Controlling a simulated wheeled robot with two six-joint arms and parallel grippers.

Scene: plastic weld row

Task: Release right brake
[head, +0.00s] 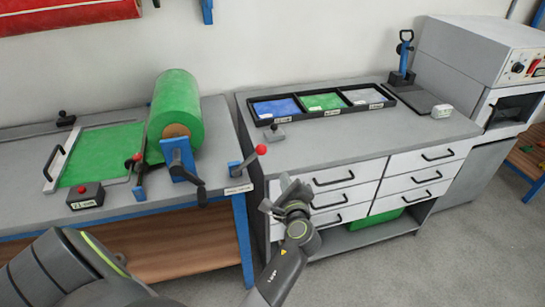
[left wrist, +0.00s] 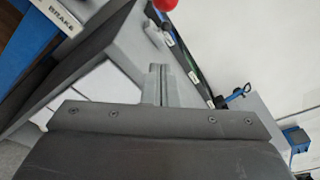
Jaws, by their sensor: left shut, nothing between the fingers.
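The right brake lever has a red ball knob (head: 262,150) and a blue bracket (head: 235,169) at the right front corner of the left bench. A white label (head: 239,189) hangs below it; in the left wrist view the label (left wrist: 62,18) reads "BRAKE". There the red knob (left wrist: 166,4) is cut off by the top edge. My left gripper (head: 284,192) is shut and empty, below and right of the knob, in front of the drawers. Its fingers (left wrist: 158,85) show closed together in the left wrist view, apart from the knob. My right gripper is not in view.
Another red-ball lever (head: 134,160) stands left of the green roll (head: 176,105). A red button box (head: 86,195) sits at the bench front. The drawer cabinet (head: 345,192) is close behind my gripper. Its top carries a divided tray (head: 334,113). The floor at right is clear.

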